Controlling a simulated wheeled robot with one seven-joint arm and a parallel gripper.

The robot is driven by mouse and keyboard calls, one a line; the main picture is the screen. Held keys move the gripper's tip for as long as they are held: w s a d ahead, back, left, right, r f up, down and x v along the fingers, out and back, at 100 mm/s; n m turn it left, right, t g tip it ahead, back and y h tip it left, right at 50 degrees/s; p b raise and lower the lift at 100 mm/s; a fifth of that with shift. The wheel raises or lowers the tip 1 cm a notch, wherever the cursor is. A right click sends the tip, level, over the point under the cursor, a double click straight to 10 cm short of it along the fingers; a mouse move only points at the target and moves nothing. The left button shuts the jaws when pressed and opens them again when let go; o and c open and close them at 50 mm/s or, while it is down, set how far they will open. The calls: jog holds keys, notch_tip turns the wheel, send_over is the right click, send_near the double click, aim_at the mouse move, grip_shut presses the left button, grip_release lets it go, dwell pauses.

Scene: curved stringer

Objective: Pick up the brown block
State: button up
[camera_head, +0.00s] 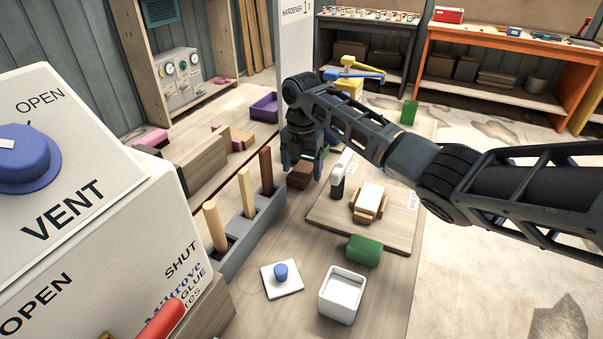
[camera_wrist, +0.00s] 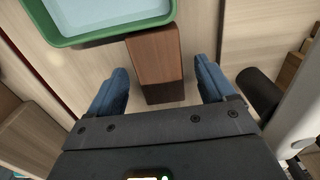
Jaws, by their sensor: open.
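The brown block (camera_wrist: 155,62) is a reddish-brown wooden block on the pale wood bench. In the wrist view it lies ahead of my gripper (camera_wrist: 160,88), and its near end is between the two blue fingertips. The fingers stand open with a gap on each side of the block. In the head view my gripper (camera_head: 303,165) points down over the bench, and the brown block (camera_head: 299,176) shows partly between and below the fingers. The rest of the block is hidden there by the gripper.
A green tray (camera_wrist: 110,36) sits against the block's far left side. A grey rack (camera_head: 246,239) with several wooden pegs stands left of my gripper. A wooden board (camera_head: 388,238) with a block and a black-handled item lies to the right. A green block (camera_head: 364,251) and white container (camera_head: 342,293) are nearer.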

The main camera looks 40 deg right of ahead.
jog(key=shift+f, duration=0.15)
jog(key=c, duration=1.2)
